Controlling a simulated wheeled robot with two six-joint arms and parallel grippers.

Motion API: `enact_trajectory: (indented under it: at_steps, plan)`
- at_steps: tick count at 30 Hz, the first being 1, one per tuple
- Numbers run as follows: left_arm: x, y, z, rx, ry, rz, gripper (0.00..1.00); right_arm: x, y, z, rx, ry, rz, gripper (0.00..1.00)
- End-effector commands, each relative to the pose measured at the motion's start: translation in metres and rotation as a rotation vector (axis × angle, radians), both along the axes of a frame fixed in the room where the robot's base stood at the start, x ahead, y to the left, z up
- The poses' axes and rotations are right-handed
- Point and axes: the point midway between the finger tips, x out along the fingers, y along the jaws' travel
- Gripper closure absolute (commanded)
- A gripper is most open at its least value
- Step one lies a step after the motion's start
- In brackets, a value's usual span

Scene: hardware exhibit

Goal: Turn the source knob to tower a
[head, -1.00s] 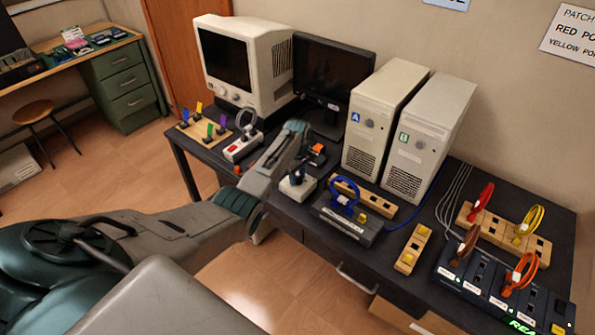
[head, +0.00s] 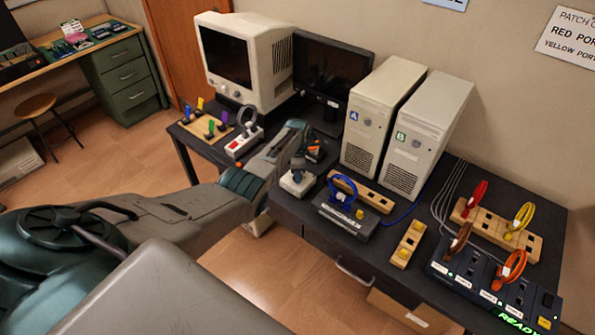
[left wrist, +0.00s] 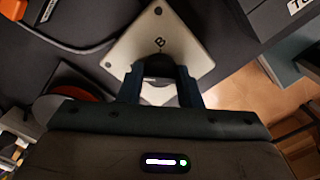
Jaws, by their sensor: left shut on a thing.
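The source knob (left wrist: 160,68) is a dark knob on a small pale square plate (left wrist: 185,33), which bears a letter B. In the head view the pale knob base (head: 297,184) stands near the desk's front edge, left of the blue-cabled box. My left gripper (head: 297,164) is over it; in the left wrist view its two fingers (left wrist: 160,88) are shut on the knob from both sides. The plate lies diagonally to the fingers. Fingers and palm partly hide the knob, and I cannot read its pointer. My right gripper is out of view.
Two pale towers, marked A (head: 383,115) and B (head: 430,135), stand behind at the right. The box with a blue cable (head: 346,217) is close on the right. A monitor (head: 333,75) and a red-buttoned lever box (head: 244,142) are behind and left.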

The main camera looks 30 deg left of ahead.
Motion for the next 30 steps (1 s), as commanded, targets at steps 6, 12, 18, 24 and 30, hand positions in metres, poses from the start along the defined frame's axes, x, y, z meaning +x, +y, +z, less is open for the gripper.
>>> enact_trajectory:
  at_steps: [6,12,18,24,30]
  plan:
    - [0.0015,0.0014,0.0025,0.003,-0.004,0.063,0.91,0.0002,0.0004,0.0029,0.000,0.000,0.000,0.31]
    - [0.0016,0.0013,0.0023,0.002,-0.005,0.081,0.91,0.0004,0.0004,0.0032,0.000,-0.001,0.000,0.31]
    - [0.0017,0.0014,0.0023,0.002,-0.005,0.083,0.91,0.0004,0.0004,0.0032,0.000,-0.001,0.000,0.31]
    - [0.0017,0.0012,0.0023,0.002,-0.005,0.082,0.55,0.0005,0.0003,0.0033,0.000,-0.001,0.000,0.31]
    - [0.0009,0.0006,0.0012,0.000,-0.002,0.081,0.47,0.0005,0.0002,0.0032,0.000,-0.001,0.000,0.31]
